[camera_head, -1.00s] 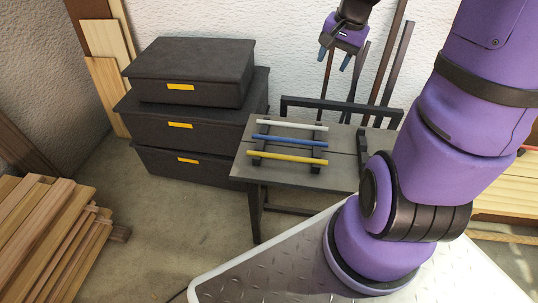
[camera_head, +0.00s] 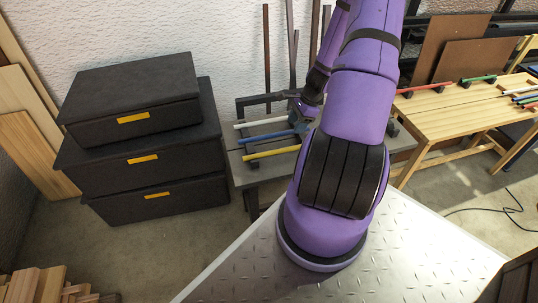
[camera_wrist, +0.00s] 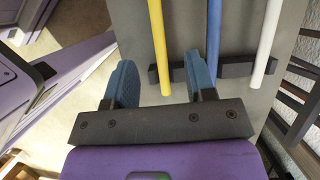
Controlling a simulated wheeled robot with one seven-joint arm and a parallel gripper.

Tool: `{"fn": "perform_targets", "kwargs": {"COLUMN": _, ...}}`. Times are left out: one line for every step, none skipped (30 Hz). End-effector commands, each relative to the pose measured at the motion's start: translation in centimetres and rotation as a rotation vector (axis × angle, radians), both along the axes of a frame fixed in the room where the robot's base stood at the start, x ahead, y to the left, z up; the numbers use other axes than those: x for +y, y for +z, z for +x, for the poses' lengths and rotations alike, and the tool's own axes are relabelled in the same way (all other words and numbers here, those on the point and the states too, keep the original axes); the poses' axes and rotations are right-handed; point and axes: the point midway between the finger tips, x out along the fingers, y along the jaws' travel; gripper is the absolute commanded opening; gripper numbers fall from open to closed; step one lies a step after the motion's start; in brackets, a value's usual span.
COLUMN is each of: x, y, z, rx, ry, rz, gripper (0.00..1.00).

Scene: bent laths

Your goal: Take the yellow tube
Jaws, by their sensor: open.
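The yellow tube (camera_head: 272,154) lies on dark rests on a grey table, nearest of three parallel tubes. It also shows in the wrist view (camera_wrist: 157,40), its near end lined up between my fingers. My gripper (camera_wrist: 160,68) is open, with two blue fingers, one on each side of that end in the picture. I cannot tell how far the fingers stand above the tube. In the head view my gripper (camera_head: 303,113) is over the right end of the tubes, partly hidden by my arm.
A blue tube (camera_head: 268,137) and a white tube (camera_head: 262,121) lie beside the yellow one; the blue passes close to my right finger in the wrist view. Stacked black boxes (camera_head: 140,130) stand left. A wooden bench (camera_head: 450,115) with more tubes stands right.

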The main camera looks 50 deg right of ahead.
Motion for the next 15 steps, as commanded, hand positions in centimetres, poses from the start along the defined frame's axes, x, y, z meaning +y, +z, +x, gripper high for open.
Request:
{"fn": "perform_targets", "kwargs": {"x": -0.1, "y": -0.6, "z": -0.3, "rx": 0.003, "ry": -0.019, "rz": 0.008, "gripper": 0.50}}
{"fn": "perform_targets", "kwargs": {"x": -0.2, "y": -0.8, "z": -0.3, "rx": 0.005, "ry": -0.027, "rz": 0.011, "gripper": 0.50}}
{"fn": "perform_targets", "kwargs": {"x": -0.2, "y": -1.0, "z": -0.4, "rx": 0.005, "ry": -0.034, "rz": 0.014, "gripper": 0.50}}
{"fn": "perform_targets", "kwargs": {"x": -0.1, "y": -1.2, "z": -0.4, "rx": 0.006, "ry": -0.038, "rz": 0.016, "gripper": 0.50}}
{"fn": "perform_targets", "kwargs": {"x": -0.1, "y": -1.5, "z": -0.4, "rx": 0.007, "ry": -0.038, "rz": 0.017, "gripper": 0.50}}
{"fn": "perform_targets", "kwargs": {"x": 0.1, "y": -1.8, "z": -0.3, "rx": 0.008, "ry": -0.039, "rz": 0.019, "gripper": 0.50}}
{"fn": "perform_targets", "kwargs": {"x": 0.2, "y": -2.2, "z": -0.2, "rx": 0.008, "ry": -0.039, "rz": 0.019, "gripper": 0.50}}
{"fn": "perform_targets", "kwargs": {"x": 0.3, "y": -2.5, "z": -0.1, "rx": 0.008, "ry": -0.038, "rz": 0.018, "gripper": 0.50}}
{"fn": "perform_targets", "kwargs": {"x": 0.6, "y": -3.0, "z": 0.0, "rx": 0.008, "ry": -0.037, "rz": 0.019, "gripper": 0.50}}
{"fn": "perform_targets", "kwargs": {"x": 0.7, "y": -3.5, "z": 0.0, "rx": 0.008, "ry": -0.037, "rz": 0.019, "gripper": 0.50}}
{"fn": "perform_targets", "kwargs": {"x": 0.9, "y": -3.8, "z": 0.1, "rx": 0.008, "ry": -0.038, "rz": 0.018, "gripper": 0.50}}
{"fn": "perform_targets", "kwargs": {"x": 1.1, "y": -4.3, "z": 0.2, "rx": 0.008, "ry": -0.037, "rz": 0.019, "gripper": 0.50}}
{"fn": "perform_targets", "kwargs": {"x": 1.2, "y": -4.6, "z": 0.3, "rx": 0.008, "ry": -0.037, "rz": 0.019, "gripper": 0.50}}
{"fn": "perform_targets", "kwargs": {"x": 1.3, "y": -4.9, "z": 0.4, "rx": 0.007, "ry": -0.036, "rz": 0.017, "gripper": 0.50}}
{"fn": "perform_targets", "kwargs": {"x": 1.4, "y": -5.3, "z": 0.5, "rx": 0.007, "ry": -0.036, "rz": 0.017, "gripper": 0.50}}
